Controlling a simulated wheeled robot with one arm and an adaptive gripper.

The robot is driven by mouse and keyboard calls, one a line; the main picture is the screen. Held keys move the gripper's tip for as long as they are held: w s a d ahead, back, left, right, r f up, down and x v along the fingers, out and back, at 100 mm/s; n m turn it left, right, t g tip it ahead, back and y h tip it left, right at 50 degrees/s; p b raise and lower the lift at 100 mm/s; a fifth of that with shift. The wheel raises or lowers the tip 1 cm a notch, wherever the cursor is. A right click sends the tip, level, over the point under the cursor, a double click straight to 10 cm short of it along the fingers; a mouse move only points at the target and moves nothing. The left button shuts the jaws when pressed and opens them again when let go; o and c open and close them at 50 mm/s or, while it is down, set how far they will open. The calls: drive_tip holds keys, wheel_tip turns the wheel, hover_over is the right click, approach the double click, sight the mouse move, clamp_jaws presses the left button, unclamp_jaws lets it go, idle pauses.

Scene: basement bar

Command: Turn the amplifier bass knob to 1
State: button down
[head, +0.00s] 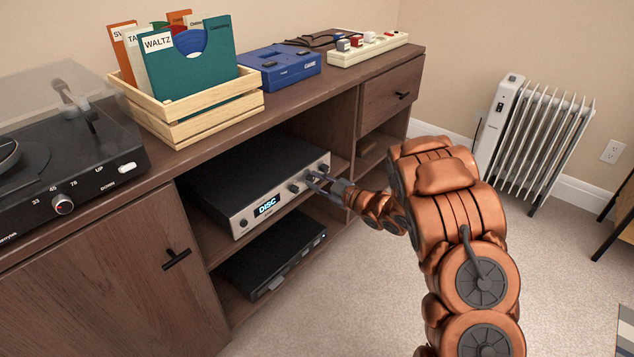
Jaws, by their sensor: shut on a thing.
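The amplifier (268,200) is a silver-fronted black box on the upper open shelf of the wooden cabinet. Its lit display (267,206) reads "DISC". Small knobs sit along its front; one knob (295,189) shows just left of my gripper, and another (243,223) sits at the front's left end. My gripper (314,181) reaches in from the right and is shut at the right part of the amplifier's front, on what appears to be a knob. The fingers hide most of that knob. I cannot read any bass label or the knob's setting.
A black device (272,262) lies on the shelf below. The cabinet top (290,108) carries a turntable (60,150), a record crate (205,118), a blue box (281,68) and a power strip (368,48). A white radiator (535,140) stands at the right. Carpet (570,260) is open there.

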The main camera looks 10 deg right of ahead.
drive_tip(key=c, duration=1)
unclamp_jaws()
drive_tip(key=shift+d, duration=0.1)
drive_tip(key=v, duration=1.2)
drive_tip(key=shift+r, duration=0.15)
